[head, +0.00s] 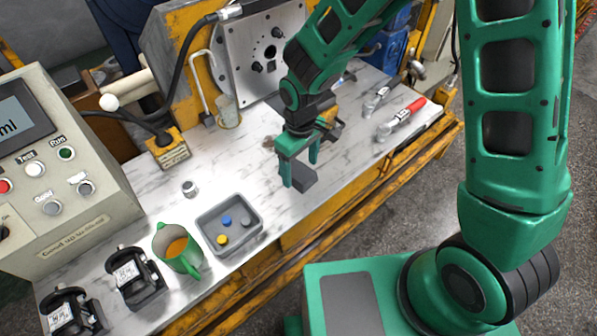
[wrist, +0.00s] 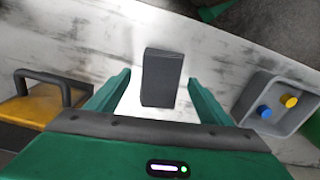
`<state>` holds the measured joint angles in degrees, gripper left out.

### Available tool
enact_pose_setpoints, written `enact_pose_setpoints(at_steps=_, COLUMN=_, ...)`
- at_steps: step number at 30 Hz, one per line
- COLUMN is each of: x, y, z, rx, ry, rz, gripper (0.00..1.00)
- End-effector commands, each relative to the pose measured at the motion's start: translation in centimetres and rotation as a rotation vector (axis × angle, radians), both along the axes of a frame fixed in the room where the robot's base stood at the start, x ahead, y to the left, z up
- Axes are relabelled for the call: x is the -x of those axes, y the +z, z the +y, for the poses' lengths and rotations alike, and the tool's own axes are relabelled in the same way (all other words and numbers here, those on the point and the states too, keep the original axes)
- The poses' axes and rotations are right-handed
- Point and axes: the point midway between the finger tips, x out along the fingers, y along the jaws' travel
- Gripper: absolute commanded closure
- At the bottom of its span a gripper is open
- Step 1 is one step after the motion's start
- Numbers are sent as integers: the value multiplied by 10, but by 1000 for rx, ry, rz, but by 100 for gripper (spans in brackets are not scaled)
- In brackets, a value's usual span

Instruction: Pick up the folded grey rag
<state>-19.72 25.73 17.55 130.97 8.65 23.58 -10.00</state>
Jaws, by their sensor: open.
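The folded grey rag (head: 304,179) looks like a small dark grey block on the pale marbled bench, near its front edge. In the wrist view the rag (wrist: 162,80) lies between my two green fingers, with a gap on each side. My gripper (head: 300,170) points down over the rag and is open. In the wrist view my gripper (wrist: 159,78) has its fingertips on either side of the rag. I cannot tell how far down beside it the fingertips reach.
A grey tray (head: 204,222) with coloured caps, a green mug (head: 163,238) and a small metal nut (head: 190,188) are to the left. A red-handled tool (head: 415,105) lies to the right. A motor housing plate (head: 238,75) stands behind.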

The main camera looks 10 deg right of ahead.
Motion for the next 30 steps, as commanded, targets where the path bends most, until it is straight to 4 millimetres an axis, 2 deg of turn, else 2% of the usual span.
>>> enact_pose_setpoints(at_steps=3, x=0, y=-7, z=0, rx=0, ry=0, rz=0, gripper=27)
enact_pose_setpoints(at_steps=10, x=0, y=-7, z=0, rx=0, ry=0, rz=-1, gripper=27)
enact_pose_setpoints(at_steps=15, x=0, y=-7, z=0, rx=0, ry=0, rz=-1, gripper=67)
enact_pose_setpoints(at_steps=16, x=0, y=-7, z=0, rx=0, ry=0, rz=-1, gripper=71)
enact_pose_setpoints(at_steps=25, x=0, y=-6, z=0, rx=-1, ry=0, rz=-2, gripper=71)
enact_pose_setpoints(at_steps=30, x=-1, y=1, z=0, rx=-1, ry=0, rz=-4, gripper=71)
